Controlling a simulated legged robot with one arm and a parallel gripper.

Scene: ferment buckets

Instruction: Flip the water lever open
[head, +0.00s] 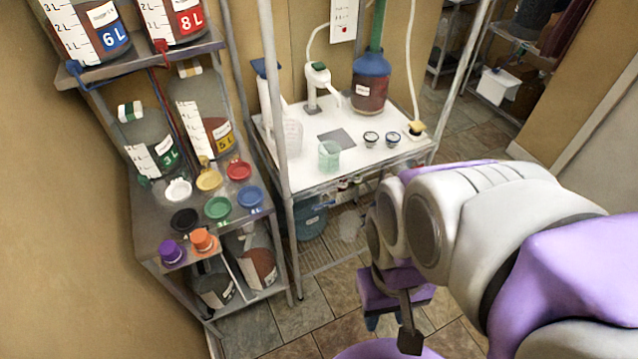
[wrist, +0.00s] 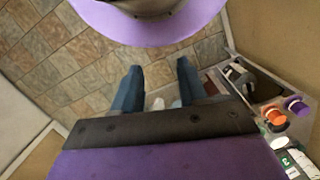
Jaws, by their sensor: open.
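No part is clearly readable as the water lever. In the head view, a white tap-like fixture (head: 316,85) with a green-marked head and a spout stands at the back of the white-topped table (head: 290,165). A hose runs up from it. A small yellow-topped fitting (head: 416,128) with a white cord sits at the table's right edge. My gripper (head: 391,325) hangs low over the tiled floor, in front of the table and well away from both. In the wrist view its two blue fingers (wrist: 159,66) are spread apart with nothing held between them.
A blue-topped vessel (head: 371,82), a beaker (head: 330,155) and two small jars (head: 371,138) stand on the table. A metal rack at left holds bottles and coloured lids (head: 218,208). A metal post (head: 275,100) rises at the table's left. Tiled floor (head: 335,330) is open in front.

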